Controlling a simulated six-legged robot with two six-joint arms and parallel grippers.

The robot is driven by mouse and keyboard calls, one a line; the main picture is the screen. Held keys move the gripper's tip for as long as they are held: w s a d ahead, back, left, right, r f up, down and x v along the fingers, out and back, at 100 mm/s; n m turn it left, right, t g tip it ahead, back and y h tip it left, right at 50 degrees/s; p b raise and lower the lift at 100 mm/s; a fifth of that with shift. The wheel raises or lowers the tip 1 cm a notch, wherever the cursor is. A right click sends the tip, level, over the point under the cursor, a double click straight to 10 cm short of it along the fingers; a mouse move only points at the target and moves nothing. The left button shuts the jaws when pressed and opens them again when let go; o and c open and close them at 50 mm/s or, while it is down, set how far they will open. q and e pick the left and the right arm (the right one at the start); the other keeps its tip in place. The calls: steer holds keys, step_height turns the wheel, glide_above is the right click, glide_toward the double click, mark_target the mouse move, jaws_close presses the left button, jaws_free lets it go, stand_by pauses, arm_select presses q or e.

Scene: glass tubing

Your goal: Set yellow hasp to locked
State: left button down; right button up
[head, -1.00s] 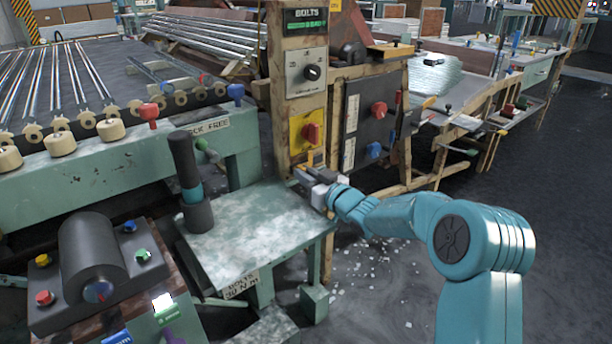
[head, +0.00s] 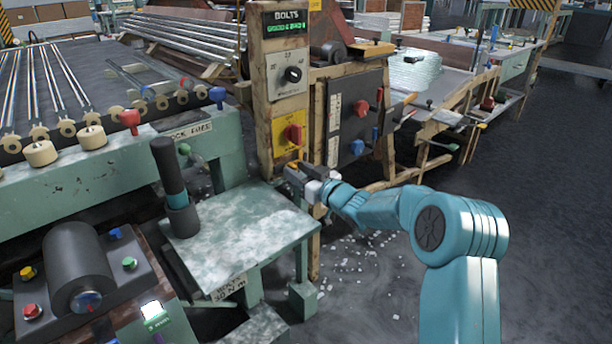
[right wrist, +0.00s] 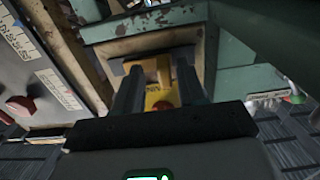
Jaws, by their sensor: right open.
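In the right wrist view the yellow hasp (right wrist: 158,70) shows between the two dark fingers of my right gripper (right wrist: 160,82), which stand apart. I cannot tell whether the fingers touch it. The hasp's exact setting is too small to read. My left gripper is not in view.
The post also carries a grey dial box (head: 288,76) and a BOLTS display (head: 287,21). A dark panel (head: 345,118) with red and blue knobs stands to the right. A green table (head: 243,240) with a dark cylinder (head: 175,185) is below left. Open floor lies right.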

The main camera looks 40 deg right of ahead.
steer(key=s+d+p, duration=0.1)
steer(key=s+p, duration=0.1)
steer(key=s, duration=1.4)
steer(key=shift+d, duration=0.15)
steer(key=shift+s, duration=0.15)
